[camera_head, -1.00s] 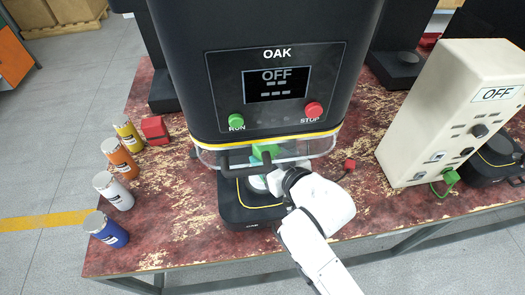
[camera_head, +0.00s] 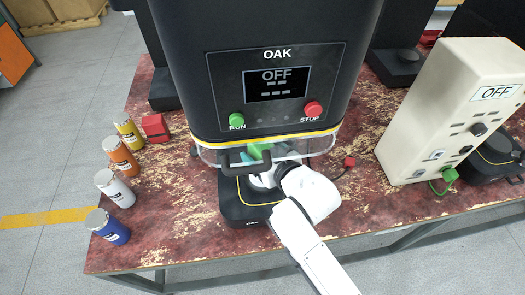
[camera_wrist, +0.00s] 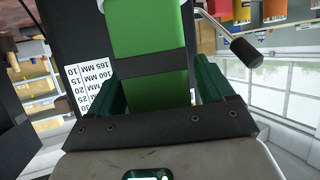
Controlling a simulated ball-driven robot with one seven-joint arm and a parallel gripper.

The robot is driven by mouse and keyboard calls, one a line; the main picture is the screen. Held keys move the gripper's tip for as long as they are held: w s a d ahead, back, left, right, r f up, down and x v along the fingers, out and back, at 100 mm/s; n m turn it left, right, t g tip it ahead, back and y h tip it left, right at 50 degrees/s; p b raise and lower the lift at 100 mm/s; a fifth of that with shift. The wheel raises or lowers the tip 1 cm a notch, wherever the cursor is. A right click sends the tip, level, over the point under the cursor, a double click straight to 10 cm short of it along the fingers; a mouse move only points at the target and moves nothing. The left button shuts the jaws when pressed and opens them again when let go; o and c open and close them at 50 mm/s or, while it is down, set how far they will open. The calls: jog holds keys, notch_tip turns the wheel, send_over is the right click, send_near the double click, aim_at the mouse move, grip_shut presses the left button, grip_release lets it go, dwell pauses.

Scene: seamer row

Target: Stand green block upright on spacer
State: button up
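The green block (camera_head: 258,151) shows behind the clear guard under the OAK machine's head. In the wrist view the green block (camera_wrist: 152,95), with a dark band across it, stands between the two dark green fingers of my gripper (camera_wrist: 160,90). The fingers appear closed on its sides. In the head view my gripper (camera_head: 268,168) reaches under the guard from the front right, and my wrist hides part of it. I cannot make out the spacer; the area under the block is largely hidden.
A cream control box (camera_head: 440,115) stands at right. The machine's black base (camera_head: 240,208) lies below.

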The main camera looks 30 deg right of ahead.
jog(key=shift+r, duration=0.1)
jog(key=shift+s+r, duration=0.1)
jog(key=a+b+v, duration=0.1)
jog(key=v, duration=1)
jog(key=shift+s+d, duration=0.35)
jog(key=shift+d, duration=0.15)
jog(key=s+d+f+g, duration=0.3)
jog(key=s+f+g, duration=0.3)
jog(key=s+f, duration=0.2)
jog(key=s+d+f+m+g+h, duration=0.1)
jog(key=s+d+f+g, duration=0.3)
jog(key=s+f, duration=0.5)
jog(key=shift+s+m+g, duration=0.3)
jog(key=shift+s+g, duration=0.55)
jog(key=shift+g, duration=0.35)
